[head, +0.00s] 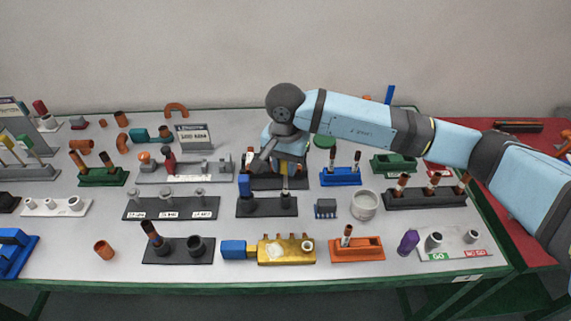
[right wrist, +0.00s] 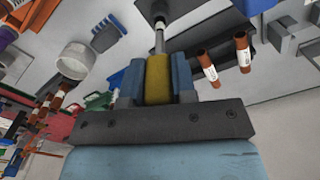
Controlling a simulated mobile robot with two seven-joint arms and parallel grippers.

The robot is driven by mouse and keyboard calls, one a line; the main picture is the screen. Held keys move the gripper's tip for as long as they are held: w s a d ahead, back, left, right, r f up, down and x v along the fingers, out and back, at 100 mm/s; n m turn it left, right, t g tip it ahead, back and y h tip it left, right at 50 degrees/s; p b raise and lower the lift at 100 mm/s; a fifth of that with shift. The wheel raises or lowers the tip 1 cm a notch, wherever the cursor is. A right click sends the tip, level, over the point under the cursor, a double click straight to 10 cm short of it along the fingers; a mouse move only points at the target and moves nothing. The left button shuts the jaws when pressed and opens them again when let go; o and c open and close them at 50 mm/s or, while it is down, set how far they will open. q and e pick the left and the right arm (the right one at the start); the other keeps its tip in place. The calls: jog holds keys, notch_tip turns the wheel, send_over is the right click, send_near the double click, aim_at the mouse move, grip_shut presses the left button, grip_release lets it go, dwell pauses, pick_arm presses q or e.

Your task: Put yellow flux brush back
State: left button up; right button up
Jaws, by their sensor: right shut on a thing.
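The yellow flux brush (right wrist: 157,80) is held by its handle in my right gripper (right wrist: 155,82), which is shut on it. Its grey shaft points away from the gripper, towards a dark round cup (right wrist: 157,10). In the head view the brush (head: 285,184) hangs roughly upright under my right gripper (head: 282,165), over the right cup of a dark two-cup holder (head: 268,214). I cannot tell whether its tip is inside the cup. A blue-handled brush (head: 244,185) stands in the left cup. My left gripper is not in view.
A blue rack with brown tubes (head: 341,177) and a white round pot (head: 364,205) stand to the right. A grey stand with three posts (head: 171,206) is at the left. A gold block (head: 288,250) lies in front. The table is crowded, with narrow gaps.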

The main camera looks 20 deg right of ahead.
aim_at(285, 187)
jog(key=shift+f, duration=0.15)
jog(key=shift+f+b, duration=1.15)
jog(key=shift+f, duration=0.05)
jog(key=shift+f+b, duration=1.45)
jog(key=shift+f, duration=0.25)
jog(key=o, duration=0.9)
